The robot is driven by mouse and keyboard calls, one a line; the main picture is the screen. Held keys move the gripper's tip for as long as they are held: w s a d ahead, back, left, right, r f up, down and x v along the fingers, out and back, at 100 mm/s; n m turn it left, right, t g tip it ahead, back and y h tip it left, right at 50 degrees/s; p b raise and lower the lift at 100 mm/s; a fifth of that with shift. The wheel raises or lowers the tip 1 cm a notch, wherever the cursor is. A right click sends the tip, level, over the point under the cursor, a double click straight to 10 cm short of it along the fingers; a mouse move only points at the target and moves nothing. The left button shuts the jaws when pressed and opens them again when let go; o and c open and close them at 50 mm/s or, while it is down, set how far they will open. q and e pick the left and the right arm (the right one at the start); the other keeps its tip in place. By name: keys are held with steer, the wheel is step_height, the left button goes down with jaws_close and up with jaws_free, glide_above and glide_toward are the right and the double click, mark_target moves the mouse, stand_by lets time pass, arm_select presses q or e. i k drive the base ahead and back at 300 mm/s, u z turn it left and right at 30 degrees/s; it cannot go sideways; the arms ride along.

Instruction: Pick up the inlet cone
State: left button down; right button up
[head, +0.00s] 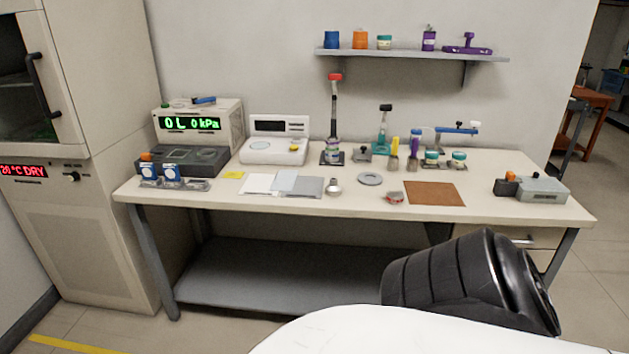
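A small silver, rounded piece with a narrow top (333,187) stands near the front edge of the table (290,202), just right of a grey sheet. It looks most like the inlet cone, but it is too small to be sure. Nothing touches it from above. Neither of my grippers is in view. A black ribbed part and a white surface at the bottom right look like parts of my own body, in front of the table.
A flat grey ring (370,179), a small red-and-white tin (394,198) and a brown mat (434,193) lie to the right. Grey and white sheets (306,187) lie to the left. A display unit (190,124) and white scale (273,150) stand behind. A shelf (410,56) hangs above.

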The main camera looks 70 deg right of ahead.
mark_target(333, 189)
steer(key=z, duration=0.3)
steer(key=i, duration=1.65)
steer(key=z, duration=0.85)
